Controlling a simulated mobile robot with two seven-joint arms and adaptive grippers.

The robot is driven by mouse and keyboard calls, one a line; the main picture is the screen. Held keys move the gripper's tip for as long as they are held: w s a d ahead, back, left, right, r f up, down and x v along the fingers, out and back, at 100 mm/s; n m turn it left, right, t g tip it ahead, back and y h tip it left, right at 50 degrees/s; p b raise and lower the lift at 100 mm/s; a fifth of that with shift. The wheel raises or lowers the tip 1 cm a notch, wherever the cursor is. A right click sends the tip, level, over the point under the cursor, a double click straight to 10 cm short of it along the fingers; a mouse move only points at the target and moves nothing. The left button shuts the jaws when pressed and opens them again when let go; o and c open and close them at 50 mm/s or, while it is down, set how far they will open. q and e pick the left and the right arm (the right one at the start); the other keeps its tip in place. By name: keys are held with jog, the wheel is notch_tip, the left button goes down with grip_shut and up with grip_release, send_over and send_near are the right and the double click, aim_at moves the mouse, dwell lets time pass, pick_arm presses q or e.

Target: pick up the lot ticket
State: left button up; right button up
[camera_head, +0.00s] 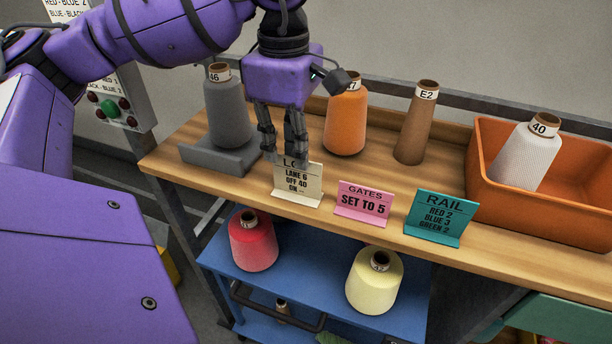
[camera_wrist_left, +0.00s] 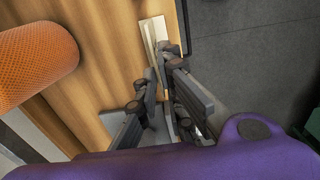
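The lot ticket (camera_head: 298,186) is a cream folded card with black print, standing near the front edge of the wooden shelf. Its top line is partly covered by my left gripper (camera_head: 284,156), which points down at the card's top left. In the left wrist view, the ticket (camera_wrist_left: 153,32) shows as a pale strip just beyond the fingertips of my left gripper (camera_wrist_left: 163,70). The fingers have a narrow gap between them, and I see no clear grip on the card. The ticket still stands on the shelf. My right gripper is not in view.
A pink card (camera_head: 364,204) and a teal card (camera_head: 438,218) stand right of the ticket. Behind are a grey cone (camera_head: 226,115) on a grey stand, an orange cone (camera_head: 345,125) and a brown tube (camera_head: 416,125). An orange bin (camera_head: 590,185) stands at right. A blue cart (camera_head: 315,290) is below.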

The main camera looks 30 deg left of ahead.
aim_at(291, 161)
pick_arm(q)
jog(key=f+b, duration=0.1)
jog(key=f, duration=0.2)
jog(key=shift+w, duration=0.2)
jog(key=f, duration=0.1)
jog(key=f+b, duration=0.1)
jog(key=f, duration=0.1)
jog(key=f+b, duration=0.1)
jog(key=shift+d+f, duration=0.3)
jog(key=shift+f, duration=0.05)
jog(key=shift+r, duration=0.1)
grip_shut()
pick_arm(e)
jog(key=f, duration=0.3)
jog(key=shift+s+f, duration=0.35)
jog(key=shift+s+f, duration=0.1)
